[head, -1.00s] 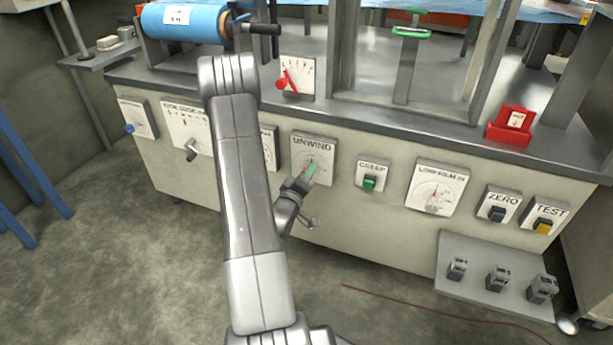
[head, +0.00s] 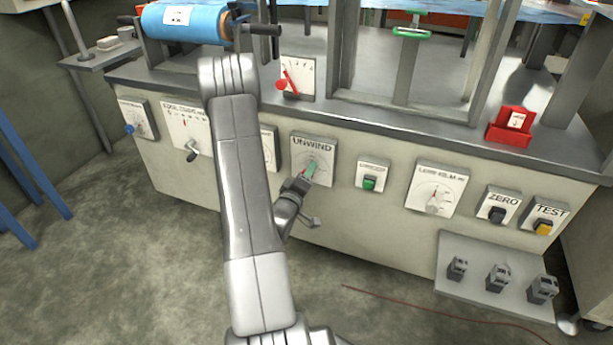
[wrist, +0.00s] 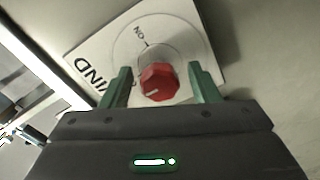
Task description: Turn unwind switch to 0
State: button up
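The unwind switch is a white panel lettered UNWIND (head: 312,146) on the front of the machine, also seen in the wrist view (wrist: 92,50). Its red faceted knob (wrist: 158,82) sits in a dial with an ON mark above it in the wrist view. A short pale line shows low on the knob's face. My gripper (wrist: 161,74) is open, with one green finger on each side of the knob and a visible gap at each side. In the head view my gripper (head: 310,172) is at the panel and hides most of the knob.
A panel with a green button (head: 369,183) is right of the unwind panel, then the LOW FILM panel (head: 436,188). A low shelf (head: 490,275) juts out at lower right. The floor in front is mostly clear.

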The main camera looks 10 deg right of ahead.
jog(key=shift+a, duration=0.1)
jog(key=p+v, duration=0.1)
jog(key=v, duration=1.2)
jog(key=shift+s+a+p, duration=0.2)
jog(key=shift+s+p, duration=0.1)
jog(key=shift+p, duration=0.1)
jog(key=b+x, duration=0.1)
jog(key=x, duration=1.3)
jog(key=shift+b, duration=0.4)
jog(key=shift+s, duration=0.1)
